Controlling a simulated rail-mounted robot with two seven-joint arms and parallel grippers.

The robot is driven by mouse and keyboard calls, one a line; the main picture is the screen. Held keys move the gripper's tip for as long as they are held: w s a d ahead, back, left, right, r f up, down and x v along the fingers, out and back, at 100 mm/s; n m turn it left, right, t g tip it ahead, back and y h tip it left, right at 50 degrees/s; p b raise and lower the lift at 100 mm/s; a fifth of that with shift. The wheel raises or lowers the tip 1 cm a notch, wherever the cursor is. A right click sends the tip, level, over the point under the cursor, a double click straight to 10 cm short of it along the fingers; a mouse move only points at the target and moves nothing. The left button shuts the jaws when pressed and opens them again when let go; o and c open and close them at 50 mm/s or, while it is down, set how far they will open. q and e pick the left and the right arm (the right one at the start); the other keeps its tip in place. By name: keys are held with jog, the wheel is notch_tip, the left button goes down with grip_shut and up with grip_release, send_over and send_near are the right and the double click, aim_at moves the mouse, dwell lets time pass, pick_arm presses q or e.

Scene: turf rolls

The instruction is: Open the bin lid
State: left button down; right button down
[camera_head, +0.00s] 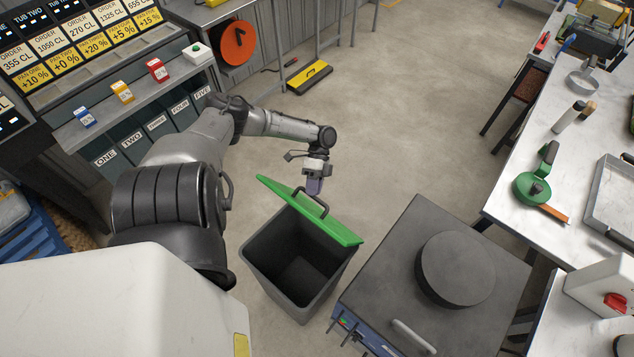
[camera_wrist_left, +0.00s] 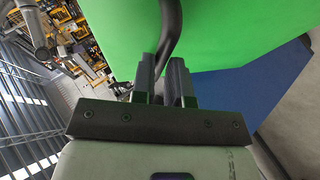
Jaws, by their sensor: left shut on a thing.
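The bin (camera_head: 297,262) is dark grey and stands on the floor in the middle of the head view. Its green lid (camera_head: 335,227) is raised and tilted up at the far side, so the dark inside shows. A dark bar handle (camera_head: 311,200) is on the lid. My left gripper (camera_head: 314,187) is at the lid and shut on the handle. In the left wrist view the green lid (camera_wrist_left: 230,35) fills the top, and the handle (camera_wrist_left: 171,35) runs down to between the fingers of my left gripper (camera_wrist_left: 167,82). My right gripper is not in view.
A dark box-shaped unit with a round plate (camera_head: 455,270) stands close to the right of the bin. A workbench (camera_head: 575,150) runs along the right. A panel with labelled slots (camera_head: 150,122) is at the left. A yellow floor item (camera_head: 310,77) lies behind. The floor beyond the bin is clear.

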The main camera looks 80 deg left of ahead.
pick_arm(q)
jog(key=shift+s+f, duration=0.1)
jog(key=shift+f, duration=0.05)
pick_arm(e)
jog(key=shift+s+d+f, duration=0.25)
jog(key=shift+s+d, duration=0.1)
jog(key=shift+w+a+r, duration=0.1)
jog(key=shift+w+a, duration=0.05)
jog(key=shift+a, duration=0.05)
pick_arm(q)
jog(key=c, duration=1.1)
grip_release()
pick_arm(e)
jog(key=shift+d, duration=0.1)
pick_arm(q)
jog(key=shift+a, duration=0.1)
